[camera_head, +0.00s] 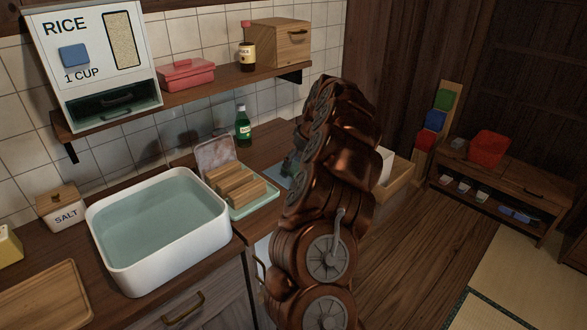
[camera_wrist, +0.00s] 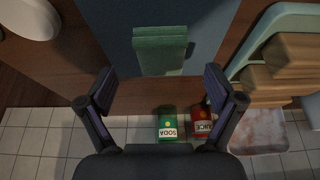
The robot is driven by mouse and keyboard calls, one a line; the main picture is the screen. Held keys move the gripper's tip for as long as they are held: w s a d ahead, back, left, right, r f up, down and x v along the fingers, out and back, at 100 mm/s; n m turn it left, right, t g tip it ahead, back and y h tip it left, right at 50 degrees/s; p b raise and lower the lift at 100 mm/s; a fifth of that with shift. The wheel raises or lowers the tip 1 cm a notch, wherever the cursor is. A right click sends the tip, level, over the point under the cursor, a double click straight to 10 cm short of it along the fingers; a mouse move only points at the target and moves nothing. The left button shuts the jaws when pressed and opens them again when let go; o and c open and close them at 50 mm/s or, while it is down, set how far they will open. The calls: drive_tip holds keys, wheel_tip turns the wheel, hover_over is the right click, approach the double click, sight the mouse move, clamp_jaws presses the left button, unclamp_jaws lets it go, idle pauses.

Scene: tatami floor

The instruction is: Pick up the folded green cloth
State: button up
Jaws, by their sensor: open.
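The folded green cloth (camera_wrist: 160,52) shows in the wrist view as a thick green block on a blue-grey surface (camera_wrist: 108,28). My gripper (camera_wrist: 160,86) is open and empty, with one finger on each side of the picture. The cloth lies just above the line between the fingertips in that view, apart from both fingers. In the head view my arm hides most of that spot and the gripper; only a dark green patch shows left of the arm, and I cannot tell whether it is the cloth.
A green soda bottle (camera_head: 242,126) stands by the tiled wall. A tray (camera_head: 262,197) with wooden blocks (camera_head: 235,185) lies left of my arm. A white basin (camera_head: 218,232), a salt box (camera_head: 65,208) and a shelf (camera_head: 205,84) are farther left. A red-labelled item (camera_wrist: 203,127) shows near the soda.

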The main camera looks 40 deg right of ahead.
sight(294, 166)
drive_tip(key=shift+p+x, duration=0.3)
drive_tip(key=shift+x, duration=1.5)
drive_tip(key=shift+w+a, duration=0.1)
drive_tip(key=c, duration=1.1)
